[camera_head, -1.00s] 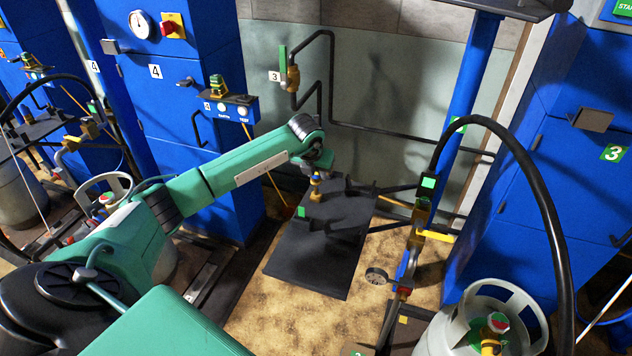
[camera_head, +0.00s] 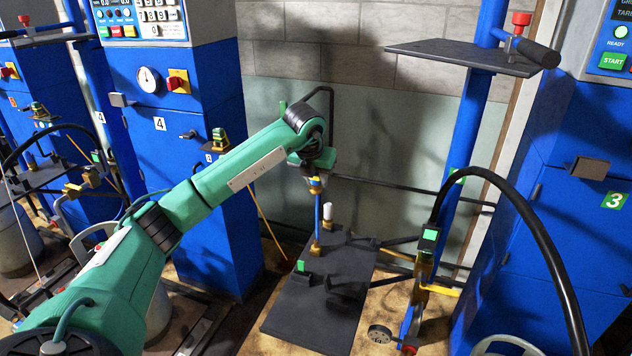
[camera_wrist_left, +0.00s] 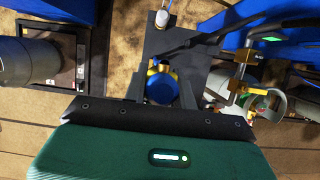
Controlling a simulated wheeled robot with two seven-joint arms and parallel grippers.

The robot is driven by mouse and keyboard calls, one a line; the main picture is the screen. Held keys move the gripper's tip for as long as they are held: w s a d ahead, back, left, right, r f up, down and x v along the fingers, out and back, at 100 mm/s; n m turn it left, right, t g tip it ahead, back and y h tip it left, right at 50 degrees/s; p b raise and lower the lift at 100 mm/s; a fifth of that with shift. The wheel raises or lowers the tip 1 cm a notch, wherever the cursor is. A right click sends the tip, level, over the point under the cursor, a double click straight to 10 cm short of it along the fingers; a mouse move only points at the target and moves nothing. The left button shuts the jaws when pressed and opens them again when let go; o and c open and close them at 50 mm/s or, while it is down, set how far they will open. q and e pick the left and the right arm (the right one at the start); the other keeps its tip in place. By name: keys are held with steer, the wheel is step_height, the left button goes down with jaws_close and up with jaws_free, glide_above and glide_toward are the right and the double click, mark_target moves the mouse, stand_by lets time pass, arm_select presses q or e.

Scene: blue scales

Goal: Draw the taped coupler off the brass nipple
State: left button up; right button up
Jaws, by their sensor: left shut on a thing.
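My left gripper (camera_head: 317,172) is shut on the taped coupler (camera_head: 315,186), a small blue and yellow piece, well above the dark plate. A thin blue length (camera_head: 318,218) runs down from under the coupler to a brass-coloured fitting, likely the brass nipple (camera_head: 315,248), on the plate. I cannot tell whether this length is a hose or a rod. The left wrist view shows the coupler's blue and yellow top (camera_wrist_left: 161,88) between my left fingers (camera_wrist_left: 162,98). My right gripper is not in view.
The dark plate (camera_head: 305,310) lies below, with a white-topped piece (camera_head: 329,212) near its far edge. A blue post (camera_head: 470,150) and a black hose (camera_head: 535,215) stand to the right. A blue cabinet (camera_head: 190,130) stands behind my left arm.

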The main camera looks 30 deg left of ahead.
arm_select(q)
steer(key=shift+r, duration=0.1)
steer(key=shift+r+p, duration=1.7)
steer(key=shift+r, duration=0.75)
